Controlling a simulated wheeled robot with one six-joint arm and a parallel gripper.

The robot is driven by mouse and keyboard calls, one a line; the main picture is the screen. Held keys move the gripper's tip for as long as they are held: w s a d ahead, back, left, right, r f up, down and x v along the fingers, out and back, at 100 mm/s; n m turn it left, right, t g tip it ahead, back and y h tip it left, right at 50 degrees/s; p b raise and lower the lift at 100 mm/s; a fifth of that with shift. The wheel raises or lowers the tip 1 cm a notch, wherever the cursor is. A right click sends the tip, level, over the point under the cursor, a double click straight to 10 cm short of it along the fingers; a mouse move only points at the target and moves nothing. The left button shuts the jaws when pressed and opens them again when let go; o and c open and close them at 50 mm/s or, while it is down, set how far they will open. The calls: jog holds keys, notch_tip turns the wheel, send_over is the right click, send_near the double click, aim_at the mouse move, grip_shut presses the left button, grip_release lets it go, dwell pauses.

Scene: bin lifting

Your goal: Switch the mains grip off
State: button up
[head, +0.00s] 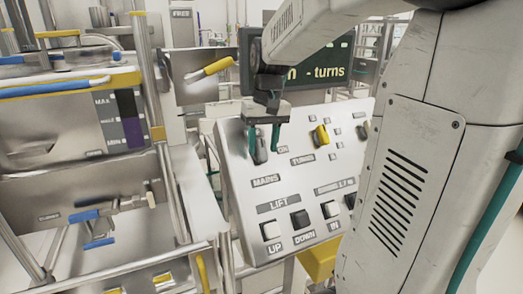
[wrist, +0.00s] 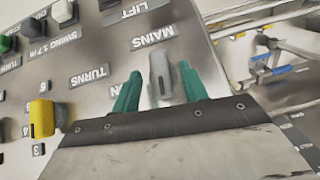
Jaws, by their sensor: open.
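The mains grip (head: 259,150) is a grey turning handle on the sloped light-grey control panel (head: 225,150), above the label MAINS. My gripper (head: 265,152) is open, its two teal fingers pointing at the panel around the grip.
A yellow TURNS knob (head: 321,136) sits to the right on the panel. White and black buttons (head: 300,219) line its lower part. A dark sign (head: 335,70) stands behind. Metal equipment with blue-handled valves (head: 85,215) stands close on the left.

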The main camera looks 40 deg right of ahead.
jog(key=shift+a+f, duration=0.1)
jog(key=shift+f, duration=1)
jog(key=c, duration=0.7)
jog(key=shift+n+h, duration=0.5)
jog(key=shift+h, duration=0.1)
jog(key=o, duration=0.7)
